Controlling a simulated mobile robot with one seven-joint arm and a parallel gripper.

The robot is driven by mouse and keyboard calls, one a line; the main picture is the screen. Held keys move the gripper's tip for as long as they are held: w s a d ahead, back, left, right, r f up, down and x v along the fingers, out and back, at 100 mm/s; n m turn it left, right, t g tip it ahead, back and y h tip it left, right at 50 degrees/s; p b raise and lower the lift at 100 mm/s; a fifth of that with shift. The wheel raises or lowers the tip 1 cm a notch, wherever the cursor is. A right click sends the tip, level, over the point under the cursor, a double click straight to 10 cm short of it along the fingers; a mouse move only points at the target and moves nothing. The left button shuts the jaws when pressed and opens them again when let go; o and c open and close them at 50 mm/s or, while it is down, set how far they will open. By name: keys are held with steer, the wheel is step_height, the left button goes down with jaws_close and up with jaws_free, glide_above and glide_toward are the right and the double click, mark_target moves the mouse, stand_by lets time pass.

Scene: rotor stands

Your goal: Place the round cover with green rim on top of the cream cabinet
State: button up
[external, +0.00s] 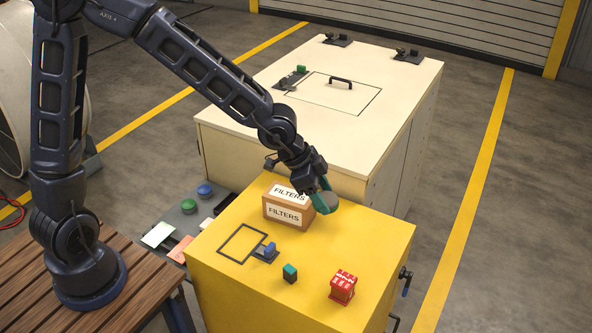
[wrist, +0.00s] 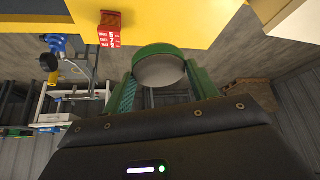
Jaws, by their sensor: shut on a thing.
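The round cover with the green rim (wrist: 160,68) is held between the green fingers of my gripper (wrist: 162,88) in the wrist view, its pale grey face showing. In the external view the cover (external: 326,203) looks grey and tilted, and my gripper (external: 322,190) is shut on it above the back right of the yellow cabinet, beside the filters box. The cream cabinet (external: 410,76) stands behind the yellow one, with a square outline and a dark handle on its top. My gripper is in front of its near side.
On the yellow cabinet (external: 375,245) are a filters box (external: 287,214), a red block (external: 343,287), a green-topped piece (external: 290,273) and a blue clamp (external: 266,251).

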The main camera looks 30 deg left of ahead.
steer(key=w+a+r+n+t, duration=0.1)
steer(key=w+a+r, duration=0.1)
steer(key=w+a, duration=0.45)
steer(key=w+a+r+n+y, duration=0.1)
steer(key=w+a+r+n, duration=0.15)
steer(key=w, duration=0.75)
steer(key=w+a+r+n+t, duration=0.1)
steer(key=w+a, duration=0.4)
steer(key=w, duration=0.3)
steer(key=w+a+r+n+y, duration=0.1)
steer(key=w+a+r, duration=0.1)
steer(key=w+a, duration=0.55)
steer(key=w+a+r+n, duration=0.1)
steer(key=w+a, duration=0.3)
steer(key=a, duration=0.6)
steer(key=w+a+r+n+y, duration=0.1)
steer(key=w+a+r, duration=0.1)
steer(key=w+a, duration=0.55)
steer(key=shift+t, duration=0.4)
steer(key=f, duration=0.6)
steer(key=s+a+f, duration=0.1)
steer(key=f, duration=1.2)
steer(key=shift+s+a+f, duration=0.2)
steer(key=shift+s+a, duration=0.1)
steer(key=shift+f, duration=0.1)
steer(key=o, duration=1.1)
steer(key=shift+c, duration=0.2)
